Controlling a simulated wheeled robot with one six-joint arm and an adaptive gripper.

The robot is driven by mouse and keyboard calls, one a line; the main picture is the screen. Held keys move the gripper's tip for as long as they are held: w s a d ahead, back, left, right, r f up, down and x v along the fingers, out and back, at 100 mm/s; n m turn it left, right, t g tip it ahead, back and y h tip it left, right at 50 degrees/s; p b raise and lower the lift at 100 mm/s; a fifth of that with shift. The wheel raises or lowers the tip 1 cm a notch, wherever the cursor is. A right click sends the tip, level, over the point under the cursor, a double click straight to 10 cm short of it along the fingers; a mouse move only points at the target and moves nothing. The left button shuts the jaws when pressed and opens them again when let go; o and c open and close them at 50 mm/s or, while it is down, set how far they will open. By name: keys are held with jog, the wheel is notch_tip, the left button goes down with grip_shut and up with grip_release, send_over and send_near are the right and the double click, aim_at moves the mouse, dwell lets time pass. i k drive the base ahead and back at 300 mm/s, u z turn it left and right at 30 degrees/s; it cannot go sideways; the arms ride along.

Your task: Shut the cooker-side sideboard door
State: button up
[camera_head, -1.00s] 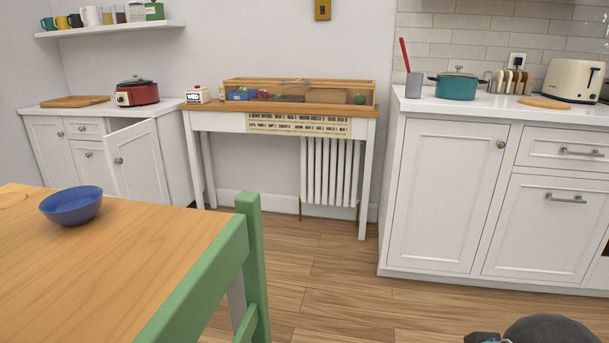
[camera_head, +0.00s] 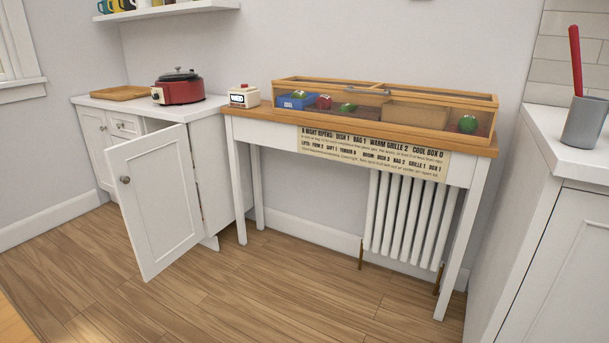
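The white sideboard (camera_head: 218,150) stands at the left against the wall, with a red cooker (camera_head: 178,88) on its top. Its cooker-side door (camera_head: 158,207), the one below the cooker, stands open and swings out into the room. The door has a round knob (camera_head: 125,180) near its left edge. The sideboard's other door (camera_head: 96,146) and a small drawer (camera_head: 125,125) show further left, partly hidden behind the open door. My gripper is not in view.
A narrow table (camera_head: 262,127) with a glazed wooden case (camera_head: 385,113) stands right of the sideboard, before a radiator (camera_head: 405,220). A white counter (camera_head: 545,220) is at the right. The wood floor (camera_head: 250,290) in front is clear. A tabletop corner (camera_head: 12,325) shows at lower left.

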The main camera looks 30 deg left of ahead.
aim_at(152, 175)
jog(key=i, duration=1.05)
jog(key=u, duration=2.3)
jog(key=i, duration=1.85)
jog(key=u, duration=0.05)
